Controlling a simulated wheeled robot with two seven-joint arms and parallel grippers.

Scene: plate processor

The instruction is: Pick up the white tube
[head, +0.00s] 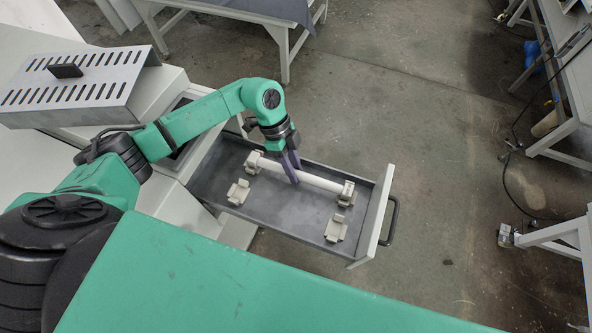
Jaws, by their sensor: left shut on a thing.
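The white tube (318,181) lies across two holders in the open grey drawer (262,213), which is pulled out from the white machine. One holder (254,162) is at its left end and the other (345,192) at its right end. My left gripper (291,173) reaches down from above, with its purple-grey fingers shut on the tube left of its middle. The tube appears to rest at the holders; I cannot tell whether it is lifted at all. My right gripper is not in view.
Two empty holders stand in the drawer's near part, one at left (238,192) and one at right (336,228). The drawer front (375,218) has a dark handle (393,222). A slotted metal cover (80,82) sits on the machine. Open floor lies right of the drawer.

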